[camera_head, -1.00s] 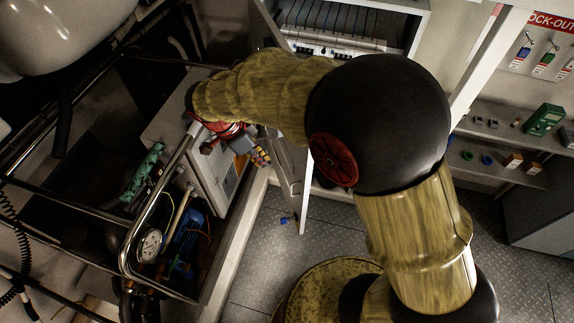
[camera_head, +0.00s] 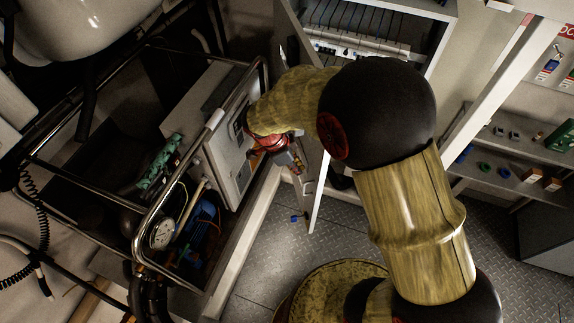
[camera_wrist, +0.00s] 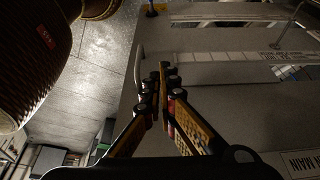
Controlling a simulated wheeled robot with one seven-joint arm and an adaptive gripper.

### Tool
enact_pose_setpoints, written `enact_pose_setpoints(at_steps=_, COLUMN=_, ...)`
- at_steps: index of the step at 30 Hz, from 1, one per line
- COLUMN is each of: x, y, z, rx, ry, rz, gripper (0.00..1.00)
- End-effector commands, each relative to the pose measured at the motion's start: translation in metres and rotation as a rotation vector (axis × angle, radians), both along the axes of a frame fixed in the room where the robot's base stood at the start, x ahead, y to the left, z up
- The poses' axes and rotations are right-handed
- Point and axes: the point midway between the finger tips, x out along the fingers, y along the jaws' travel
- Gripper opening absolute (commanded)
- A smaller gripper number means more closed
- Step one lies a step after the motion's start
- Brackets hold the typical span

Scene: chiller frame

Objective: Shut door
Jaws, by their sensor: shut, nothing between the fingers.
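The door (camera_head: 291,38) is a grey panel standing open at the left side of the cabinet (camera_head: 440,45), which shows rows of wiring inside. My arm crosses in front of the door and hides its middle. My gripper (camera_head: 297,168) is shut and empty, in front of the door's lower part. In the wrist view, my gripper (camera_wrist: 163,70) has its fingertips together in front of a grey panel with labels (camera_wrist: 215,105), which seems to be the door. A thin pale handle-like bar (camera_wrist: 138,65) is just left of the fingertips. I cannot tell whether the fingers touch the panel.
A grey box (camera_head: 225,150) and a metal tube frame (camera_head: 180,185) with a gauge (camera_head: 162,232) stand left of my gripper. Shelves with small items (camera_head: 510,180) are at the right. Open metal floor (camera_head: 270,245) lies below the door.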

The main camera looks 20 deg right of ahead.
Motion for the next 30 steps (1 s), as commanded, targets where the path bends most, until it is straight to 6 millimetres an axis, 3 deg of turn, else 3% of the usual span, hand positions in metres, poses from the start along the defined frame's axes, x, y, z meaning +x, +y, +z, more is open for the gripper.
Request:
enact_pose_setpoints(at_steps=6, x=-0.001, y=-0.015, z=0.000, rx=-0.001, ry=0.002, rz=-0.001, gripper=0.00)
enact_pose_setpoints(at_steps=22, x=-0.002, y=-0.022, z=0.000, rx=-0.001, ry=0.002, rz=0.010, gripper=0.00)
enact_pose_setpoints(at_steps=30, x=-0.005, y=-0.060, z=-0.002, rx=-0.001, ry=0.001, rz=0.073, gripper=0.00)
